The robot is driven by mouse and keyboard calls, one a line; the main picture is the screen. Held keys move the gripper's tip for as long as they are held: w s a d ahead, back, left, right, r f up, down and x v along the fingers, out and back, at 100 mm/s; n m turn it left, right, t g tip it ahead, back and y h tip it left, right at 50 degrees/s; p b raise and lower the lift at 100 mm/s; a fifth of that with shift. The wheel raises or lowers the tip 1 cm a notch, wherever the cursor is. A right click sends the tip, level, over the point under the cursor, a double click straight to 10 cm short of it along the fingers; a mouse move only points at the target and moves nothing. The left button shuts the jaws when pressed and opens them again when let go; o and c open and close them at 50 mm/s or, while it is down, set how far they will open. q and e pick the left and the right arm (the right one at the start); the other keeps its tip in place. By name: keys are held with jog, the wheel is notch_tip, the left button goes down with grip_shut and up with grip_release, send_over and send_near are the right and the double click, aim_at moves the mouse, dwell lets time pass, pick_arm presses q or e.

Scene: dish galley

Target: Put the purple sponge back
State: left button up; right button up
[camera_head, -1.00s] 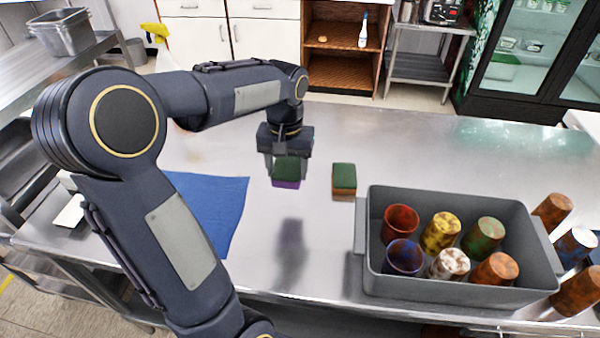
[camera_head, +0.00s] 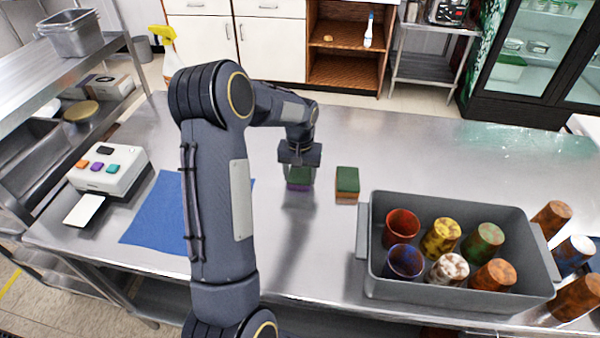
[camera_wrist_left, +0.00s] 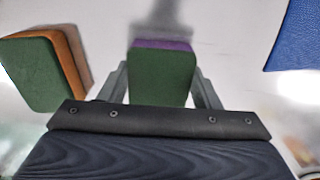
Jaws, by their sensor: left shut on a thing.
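The purple sponge (camera_head: 299,186) has a green top and a purple lower layer. My left gripper (camera_head: 299,176) is shut on it, over the steel counter, left of the other sponge. In the left wrist view the purple sponge (camera_wrist_left: 163,75) sits between the two fingers, with a thin purple strip at its far edge. I cannot tell whether it touches the counter. A second sponge (camera_head: 347,184), green on top and orange-brown below, lies on the counter to the right; it also shows in the left wrist view (camera_wrist_left: 38,75). My right gripper is not in view.
A grey bin (camera_head: 455,290) with several cups stands at the right, with more cups (camera_head: 553,217) beside it. A blue cloth (camera_head: 155,222) lies at the left, near a white box with coloured buttons (camera_head: 108,172). The counter behind the sponges is clear.

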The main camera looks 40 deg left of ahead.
pick_arm(q)
jog(key=shift+f, duration=0.2)
jog(key=o, duration=1.1)
jog(key=shift+r, duration=0.1)
